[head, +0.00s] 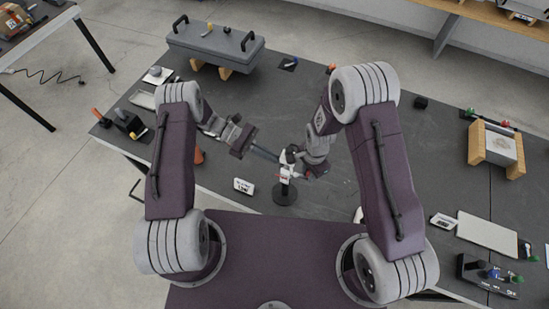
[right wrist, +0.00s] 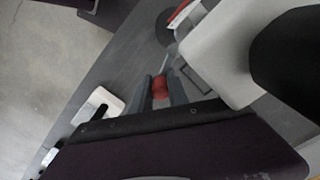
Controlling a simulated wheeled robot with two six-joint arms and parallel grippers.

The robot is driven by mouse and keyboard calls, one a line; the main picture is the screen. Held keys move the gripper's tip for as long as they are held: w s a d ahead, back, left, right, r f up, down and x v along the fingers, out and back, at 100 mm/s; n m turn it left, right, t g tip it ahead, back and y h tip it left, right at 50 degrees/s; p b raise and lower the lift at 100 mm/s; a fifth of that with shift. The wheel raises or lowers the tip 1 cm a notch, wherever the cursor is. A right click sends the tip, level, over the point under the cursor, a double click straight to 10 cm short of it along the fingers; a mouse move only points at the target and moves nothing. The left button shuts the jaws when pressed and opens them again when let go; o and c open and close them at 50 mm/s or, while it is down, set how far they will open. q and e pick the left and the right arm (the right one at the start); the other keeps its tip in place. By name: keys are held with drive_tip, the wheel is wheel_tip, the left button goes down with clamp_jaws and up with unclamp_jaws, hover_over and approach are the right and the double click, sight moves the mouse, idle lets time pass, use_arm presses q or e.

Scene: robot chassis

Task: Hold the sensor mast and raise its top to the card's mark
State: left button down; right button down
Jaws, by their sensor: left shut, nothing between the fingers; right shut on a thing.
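The sensor mast (head: 285,183) stands upright on a round dark base (head: 285,195) in the middle front of the table, with white and red parts on its post. A small white card (head: 243,187) with dark print stands to its left; its print is too small to read. My right gripper (head: 293,163) is at the mast's upper part. In the right wrist view, its fingers (right wrist: 161,90) are shut on a red part (right wrist: 160,87), seemingly of the mast. My left gripper (head: 268,153) is shut and empty, its tips close to the mast's top; I cannot tell whether they touch.
A grey case (head: 215,45) rests on wooden blocks at the back left. An orange cone (head: 198,156) stands left of the card. A wooden holder (head: 496,149), a pale flat panel (head: 487,233) and a dark switch box (head: 488,275) lie to the right. Bare table lies behind the mast.

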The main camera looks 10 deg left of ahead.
drive_tip(key=c, duration=1.2)
unclamp_jaws()
use_arm(q)
drive_tip(key=v, duration=0.8)
drive_tip(key=shift+a, duration=0.3)
drive_tip(key=shift+w+r, duration=0.1)
drive_tip(key=shift+r, duration=0.05)
